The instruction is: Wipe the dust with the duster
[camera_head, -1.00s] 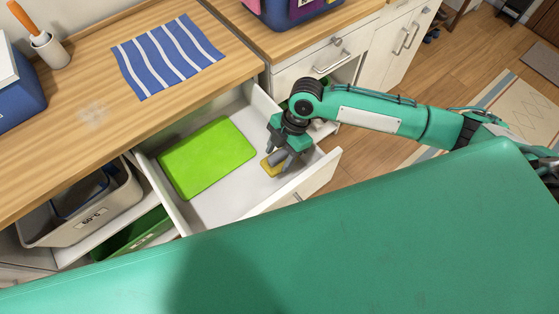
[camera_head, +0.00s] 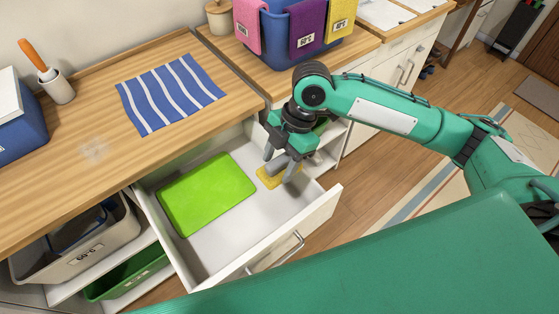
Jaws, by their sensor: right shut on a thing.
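My right gripper (camera_head: 285,162) is shut on a yellow thing with a flat pad (camera_head: 267,179), which looks like the duster. The gripper's fingers hide part of it. It is over the right end of an open white drawer (camera_head: 240,232); I cannot tell whether it touches the drawer floor. A pale smudge of dust (camera_head: 95,151) lies on the wooden counter (camera_head: 70,185), left of a blue and white striped cloth (camera_head: 170,93). My left gripper is out of view.
A green board (camera_head: 206,194) lies in the drawer. An orange-handled tool stands in a white cup (camera_head: 58,88) at the back left, near a blue box (camera_head: 18,120). A blue basket (camera_head: 290,35) with hanging cloths stands on the far counter. The counter around the dust is clear.

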